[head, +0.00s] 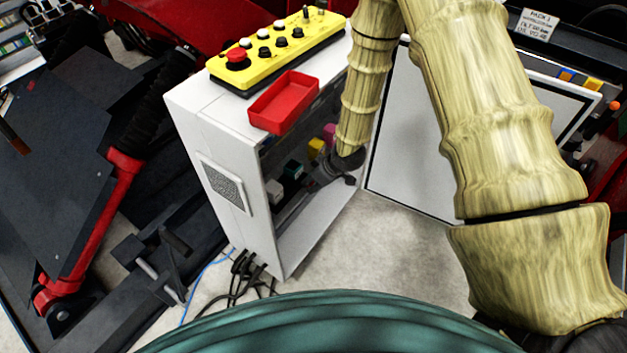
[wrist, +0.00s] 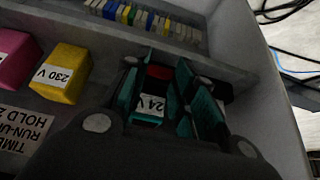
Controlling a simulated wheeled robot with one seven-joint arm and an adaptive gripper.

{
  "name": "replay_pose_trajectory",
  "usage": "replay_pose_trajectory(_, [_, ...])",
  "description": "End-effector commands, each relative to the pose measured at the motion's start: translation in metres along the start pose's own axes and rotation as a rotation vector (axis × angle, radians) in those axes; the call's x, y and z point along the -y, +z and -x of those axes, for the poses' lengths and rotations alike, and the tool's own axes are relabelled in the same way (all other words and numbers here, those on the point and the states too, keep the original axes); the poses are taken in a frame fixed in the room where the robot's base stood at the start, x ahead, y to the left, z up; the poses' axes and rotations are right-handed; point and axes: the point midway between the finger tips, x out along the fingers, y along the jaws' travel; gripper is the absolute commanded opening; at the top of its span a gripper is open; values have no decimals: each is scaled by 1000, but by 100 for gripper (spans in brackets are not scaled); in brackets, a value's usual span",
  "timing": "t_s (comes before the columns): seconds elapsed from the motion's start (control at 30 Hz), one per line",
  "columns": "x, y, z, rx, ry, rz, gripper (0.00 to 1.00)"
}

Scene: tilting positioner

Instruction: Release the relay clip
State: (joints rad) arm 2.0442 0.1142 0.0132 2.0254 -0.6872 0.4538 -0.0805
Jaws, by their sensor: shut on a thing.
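My gripper (wrist: 158,90) is inside the open white cabinet (head: 215,135), with dark teal finger pads on both sides of a relay (wrist: 152,104) labelled "24 V". It is shut on this relay. A dark red piece (wrist: 159,72) shows at the relay's far end, between the fingertips. I cannot tell if it is the clip. The relay's lower part is hidden by the gripper. In the head view my gripper (head: 328,170) reaches through the cabinet's open side, and the grip itself is hard to make out.
A yellow "230 V" relay (wrist: 60,74) and a pink relay (wrist: 14,58) stand to the left. Terminal blocks (wrist: 145,18) line the rail behind. A red tray (head: 284,102) and yellow button box (head: 275,52) sit on the cabinet. The open door (head: 405,135) stands to the right.

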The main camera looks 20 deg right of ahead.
Motion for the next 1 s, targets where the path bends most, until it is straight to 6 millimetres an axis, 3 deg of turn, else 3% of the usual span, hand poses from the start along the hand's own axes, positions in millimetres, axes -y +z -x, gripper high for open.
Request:
replay_pose_trajectory(0.3, [1,1,-1,2,-1,0,3])
replay_pose_trajectory(0.33, [1,1,-1,2,-2,0,32])
replay_pose_trajectory(0.43, [1,1,-1,1,-1,0,48])
replay_pose_trajectory(0.77, [0,0,1,0,0,0,48])
replay_pose_trajectory(1.0, [-1,0,22,-1,1,-1,48])
